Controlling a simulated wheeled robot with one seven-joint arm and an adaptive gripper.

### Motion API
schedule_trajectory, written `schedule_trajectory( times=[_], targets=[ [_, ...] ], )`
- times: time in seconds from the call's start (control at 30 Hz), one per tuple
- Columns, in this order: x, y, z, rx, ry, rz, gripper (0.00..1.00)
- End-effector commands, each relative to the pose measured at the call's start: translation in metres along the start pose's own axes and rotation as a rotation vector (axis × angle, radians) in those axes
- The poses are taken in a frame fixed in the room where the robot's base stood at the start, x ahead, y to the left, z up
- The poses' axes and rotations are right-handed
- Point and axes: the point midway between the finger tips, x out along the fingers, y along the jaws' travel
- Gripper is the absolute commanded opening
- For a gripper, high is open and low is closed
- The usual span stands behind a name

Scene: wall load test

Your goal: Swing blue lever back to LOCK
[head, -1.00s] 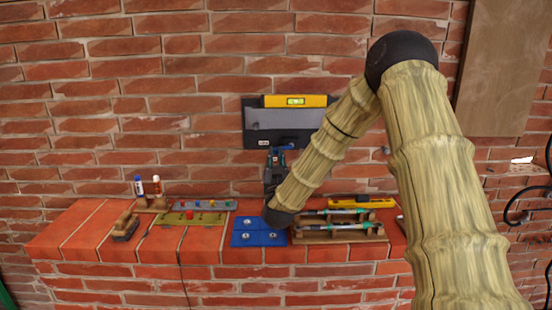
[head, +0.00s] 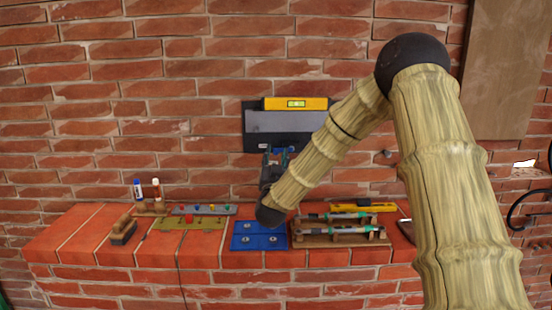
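A dark wall panel (head: 249,122) with a pale grey plate (head: 290,121) hangs on the brick wall. A small blue part, seemingly the blue lever (head: 291,149), shows at the panel's lower edge, just right of a small pale label (head: 264,146) too small to read. My gripper (head: 275,155) points up at this lower edge, its two fingers apart. It is very close to the blue part, but I cannot tell whether they touch. The gripper and its fingers partly hide the lever.
A yellow level (head: 297,103) sits on top of the panel. The brick ledge below holds a blue plate (head: 259,236), a wooden rack (head: 340,239) with tools, a yellow level (head: 364,207), a peg board (head: 190,223), a brush (head: 123,231) and markers (head: 139,189).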

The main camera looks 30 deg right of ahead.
Motion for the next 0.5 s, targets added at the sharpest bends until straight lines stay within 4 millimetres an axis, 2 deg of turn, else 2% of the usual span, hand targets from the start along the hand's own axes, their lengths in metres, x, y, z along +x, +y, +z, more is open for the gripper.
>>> schedule_trajectory(
  times=[0.27,0.37,0.5],
  targets=[
    [-0.002,0.000,0.000,0.000,0.000,-0.001,0.39],
    [-0.009,-0.001,0.001,0.000,-0.002,-0.001,0.39],
    [-0.029,0.000,0.001,-0.001,-0.003,-0.001,0.39]
  ],
)
